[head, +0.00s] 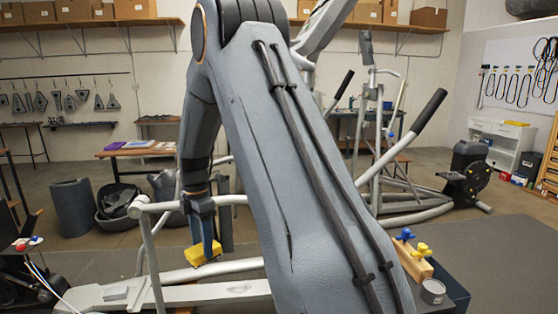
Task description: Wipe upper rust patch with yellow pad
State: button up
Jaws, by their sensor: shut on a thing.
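My gripper (201,207) points down at the left of centre in the head view. It is shut on the handle of the yellow pad (202,253), and the pad hangs below it. The pad is close to the silver frame tube (240,267) of the elliptical machine; I cannot tell whether they touch. The white lower rail (190,295) runs below the pad and bears a faint mark (238,289). I cannot make out the upper rust patch for certain. My large grey arm hides the middle of the machine.
A wooden block (413,262) with a blue knob (405,235) and a yellow knob (422,250) stands at lower right, beside a small round tin (433,291). A white upright post (152,260) stands left of the pad. Dark bins (73,208) stand behind at left.

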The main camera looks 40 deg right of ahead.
jog(key=w+d+r+n+g+h, duration=0.1)
jog(key=d+r+h, duration=0.15)
jog(key=d, duration=0.65)
jog(key=d+r+n+g+h, duration=0.1)
jog(key=d+r+g+h, duration=0.15)
jog(key=d, duration=0.55)
jog(key=w+d+r+n+h, duration=0.1)
jog(key=d+h, duration=0.3)
jog(key=d, duration=0.5)
jog(key=s+d+r+m+g+h, duration=0.1)
jog(key=d+r+g+h, duration=0.4)
jog(key=d+r, duration=1)
jog(key=shift+d+r+m, duration=0.25)
jog(key=shift+r+m, duration=0.05)
jog(key=shift+m, duration=0.2)
jog(key=shift+s, duration=0.1)
